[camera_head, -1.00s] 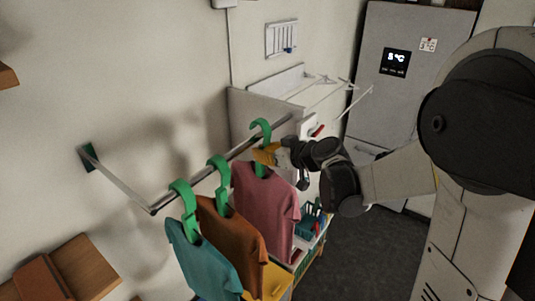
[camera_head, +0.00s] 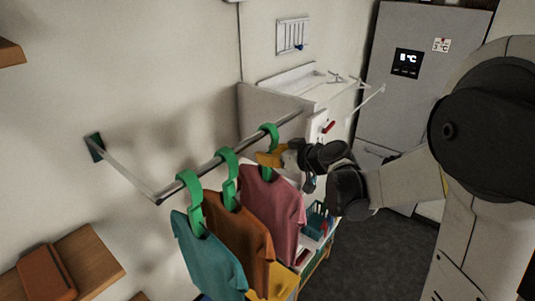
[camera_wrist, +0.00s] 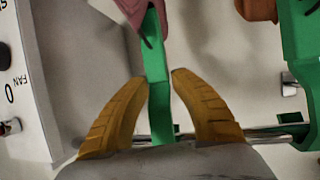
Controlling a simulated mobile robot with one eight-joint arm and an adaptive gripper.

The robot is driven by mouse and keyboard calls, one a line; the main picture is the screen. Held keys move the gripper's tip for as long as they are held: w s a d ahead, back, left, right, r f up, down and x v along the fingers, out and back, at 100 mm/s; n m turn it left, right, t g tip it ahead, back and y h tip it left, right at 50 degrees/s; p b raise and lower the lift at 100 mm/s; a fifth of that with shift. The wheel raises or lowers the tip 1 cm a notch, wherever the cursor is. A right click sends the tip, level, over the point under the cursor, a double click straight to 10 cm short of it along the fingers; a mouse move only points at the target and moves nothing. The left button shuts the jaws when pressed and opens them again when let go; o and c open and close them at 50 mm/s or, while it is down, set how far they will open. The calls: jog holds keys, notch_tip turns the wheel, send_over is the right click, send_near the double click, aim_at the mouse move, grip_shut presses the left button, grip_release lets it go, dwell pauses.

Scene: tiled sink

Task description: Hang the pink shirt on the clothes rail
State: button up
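The pink shirt (camera_head: 272,205) hangs from a green hanger (camera_head: 270,137) whose hook is at the metal clothes rail (camera_head: 215,163), to the right of the other shirts. In the wrist view the hanger's green stem (camera_wrist: 156,60) runs between my two yellow fingers, and a bit of the pink shirt (camera_wrist: 130,9) shows at the top. My gripper (camera_head: 268,158) is at the hanger's neck. The rail (camera_wrist: 265,133) shows behind the fingers there.
A brown shirt (camera_head: 240,235) and a teal shirt (camera_head: 207,258) hang on green hangers to the left on the rail. A white appliance (camera_wrist: 80,60) stands close beside my gripper. Below are a basket (camera_head: 318,220) and a yellow item (camera_head: 270,282). A fridge stands behind.

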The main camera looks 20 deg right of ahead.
jog(key=v, duration=1.2)
jog(key=s+a+f+m+g+h, duration=0.3)
jog(key=s, duration=0.7)
jog(key=s+a+f+m+g+h, duration=0.2)
jog(key=s+f+h, duration=0.15)
jog(key=s, duration=0.65)
notch_tip(320, 180, down, 31)
jog(key=b, duration=3)
jog(key=shift+r, duration=0.15)
jog(key=shift+w+y, duration=0.1)
jog(key=shift+y, duration=0.15)
